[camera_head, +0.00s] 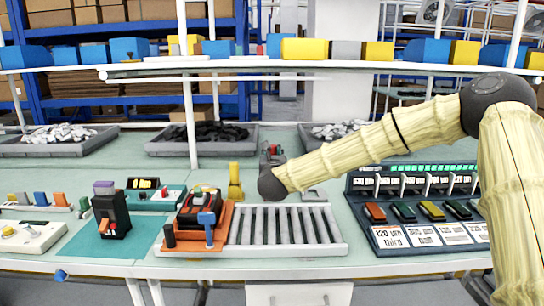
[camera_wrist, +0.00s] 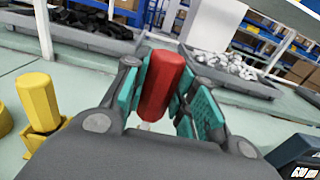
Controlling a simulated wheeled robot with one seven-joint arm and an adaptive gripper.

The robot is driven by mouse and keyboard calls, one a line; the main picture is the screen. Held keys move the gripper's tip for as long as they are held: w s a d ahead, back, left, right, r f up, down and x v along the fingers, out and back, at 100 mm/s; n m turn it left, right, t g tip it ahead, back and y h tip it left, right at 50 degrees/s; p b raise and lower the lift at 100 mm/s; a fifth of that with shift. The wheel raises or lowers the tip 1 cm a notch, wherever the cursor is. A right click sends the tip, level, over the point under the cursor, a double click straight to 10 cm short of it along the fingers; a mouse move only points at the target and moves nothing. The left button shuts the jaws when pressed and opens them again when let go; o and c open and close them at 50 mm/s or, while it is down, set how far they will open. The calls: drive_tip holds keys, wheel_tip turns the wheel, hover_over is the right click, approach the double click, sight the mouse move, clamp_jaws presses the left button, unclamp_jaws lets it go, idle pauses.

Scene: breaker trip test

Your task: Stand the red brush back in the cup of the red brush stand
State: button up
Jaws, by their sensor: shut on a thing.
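My gripper (camera_wrist: 160,92) is shut on the red brush (camera_wrist: 160,85), its teal pads pressing both sides of the red six-sided handle. The handle stands roughly upright, slightly tilted in the wrist view. Its lower end is mostly hidden behind my gripper; a small pale part shows just below it. In the head view my gripper (camera_head: 272,155) is behind the end of my arm, above the back of the table, with only a little red showing. I cannot make out the red brush stand or its cup in either view.
A yellow brush stand (camera_head: 235,183) is just left of my gripper and also in the wrist view (camera_wrist: 40,105). A grey roller tray (camera_head: 285,226) lies in front. The breaker panel (camera_head: 415,205) is to the right. Grey bins (camera_head: 200,148) line the back.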

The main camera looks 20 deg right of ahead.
drive_tip(key=shift+f+b, duration=3.05)
drive_tip(key=shift+b, duration=0.2)
idle(0.7)
drive_tip(key=o, duration=1.1)
drive_tip(key=shift+s, duration=0.1)
drive_tip(key=v, duration=1.1)
drive_tip(key=shift+s+a, duration=0.15)
drive_tip(key=shift+s, duration=0.2)
drive_tip(key=o, duration=1)
drive_tip(key=shift+o, duration=0.2)
drive_tip(key=shift+r, duration=0.1)
